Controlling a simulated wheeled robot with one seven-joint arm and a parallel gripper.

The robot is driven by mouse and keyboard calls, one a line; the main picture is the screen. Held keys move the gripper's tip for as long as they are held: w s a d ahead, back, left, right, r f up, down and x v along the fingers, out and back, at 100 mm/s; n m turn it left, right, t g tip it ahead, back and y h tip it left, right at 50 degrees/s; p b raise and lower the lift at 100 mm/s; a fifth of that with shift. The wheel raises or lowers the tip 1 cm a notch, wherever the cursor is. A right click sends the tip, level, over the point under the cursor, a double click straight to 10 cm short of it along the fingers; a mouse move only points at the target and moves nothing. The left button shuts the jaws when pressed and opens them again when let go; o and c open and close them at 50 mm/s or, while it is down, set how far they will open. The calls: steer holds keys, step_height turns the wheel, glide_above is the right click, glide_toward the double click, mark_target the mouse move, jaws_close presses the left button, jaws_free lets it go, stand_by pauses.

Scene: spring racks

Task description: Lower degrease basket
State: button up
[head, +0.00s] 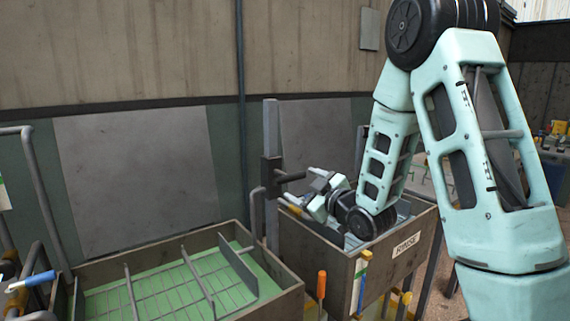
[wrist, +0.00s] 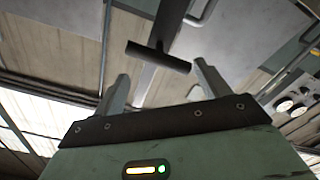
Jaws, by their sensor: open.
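A dark sliding block with a bar handle (head: 290,177) sits on an upright grey post (head: 271,130) between two tanks. In the wrist view the dark bar (wrist: 158,56) lies just beyond the fingertips, roughly across the gap between them. My gripper (head: 303,193) is open and empty, just right of and below the bar in the head view. The open fingers also show in the wrist view (wrist: 161,72). The left tank (head: 285,296) holds green liquid with a wire grid basket (head: 165,293) in it. No degrease label is readable.
The right tank, labelled RINSE (head: 406,246), stands under my forearm and wrist. An orange-handled tool (head: 321,285) is at its near left corner. A bent grey pipe (head: 45,175) rises at the far left. A wall with grey panels (head: 135,180) stands close behind.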

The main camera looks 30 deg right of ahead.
mark_target(290, 179)
steer(key=w+p, duration=0.2)
steer(key=w, duration=0.6)
steer(key=shift+w+a, duration=0.15)
steer(key=shift+w, duration=0.25)
steer(key=shift+f, duration=0.1)
steer(key=c, duration=1.2)
